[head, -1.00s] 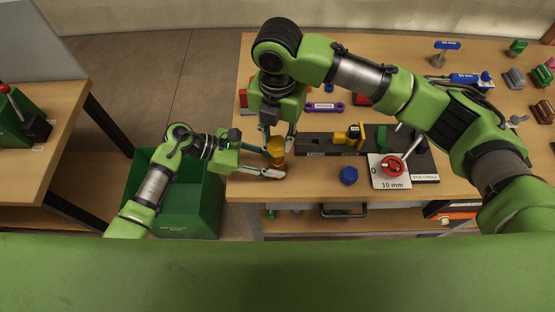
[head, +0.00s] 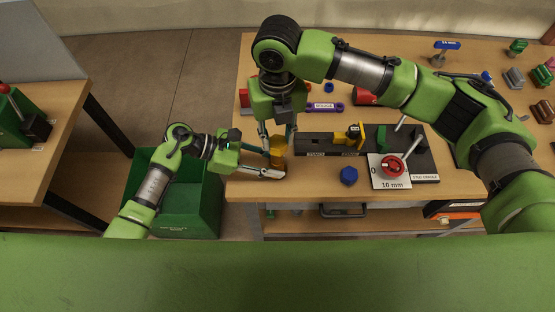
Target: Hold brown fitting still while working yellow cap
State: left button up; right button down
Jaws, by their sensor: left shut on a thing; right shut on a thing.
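The brown fitting (head: 277,163) stands upright near the front left edge of the workbench. The yellow cap (head: 277,142) is at its top, partly hidden by fingers. My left gripper (head: 274,173) comes in low from the left and is shut on the brown fitting near its base. My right gripper (head: 276,138) points down from above and is shut on the yellow cap, one finger on each side. Small details of the contact cannot be made out.
A black fixture (head: 313,145) with a yellow part stands to the right. A blue hex piece (head: 349,176) and a red-handled valve on a 10 mm plate (head: 388,181) lie nearby. A green bin (head: 203,213) stands on the floor left of the workbench (head: 240,188).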

pick_arm(q)
jog(key=shift+f, duration=0.1)
pick_arm(e)
jog(key=shift+r, duration=0.9)
jog(key=shift+r, duration=1.95)
pick_arm(q)
jog(key=o, duration=1.3)
jog(key=v, duration=1.2)
